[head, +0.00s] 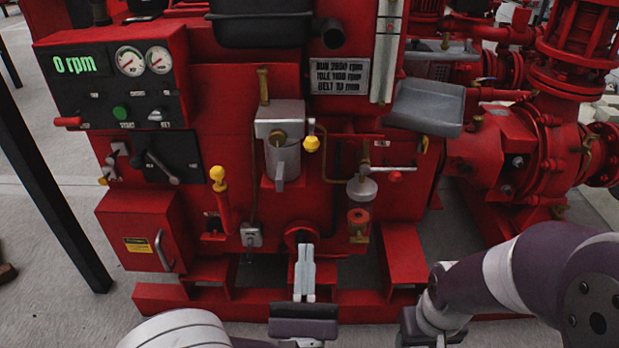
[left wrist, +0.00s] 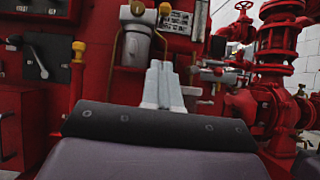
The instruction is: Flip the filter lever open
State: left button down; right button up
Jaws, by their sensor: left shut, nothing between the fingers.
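The fuel filter (head: 283,158) is a grey cylinder under a pale square head on the red pumpset's front. A lever with a yellow ball knob (head: 312,144) sits at its right side. In the left wrist view the filter (left wrist: 135,45) is ahead, slightly left, and the yellow knob (left wrist: 165,9) is at the top edge. My left gripper (head: 305,252) appears below the filter in the head view, with its pale fingers together and empty. The fingers (left wrist: 158,68) show in the left wrist view, apart from the knob. My right arm shows at lower right, its gripper outside the picture.
A yellow-topped red handle (head: 220,195) stands left of the filter. A brass valve with a grey round body (head: 362,188) is to its right. A gauge panel (head: 110,85) reads 0 rpm. A grey tray (head: 428,105) juts out at right. The red base rail (head: 165,298) crosses below.

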pick_arm(q)
send_near(312, 136)
jog(key=w+f, duration=0.4)
jog(key=w, duration=0.1)
notch_tip(312, 136, up, 5)
jog(key=shift+w+f, duration=0.2)
jog(key=shift+f, duration=0.05)
jog(key=shift+r, duration=0.1)
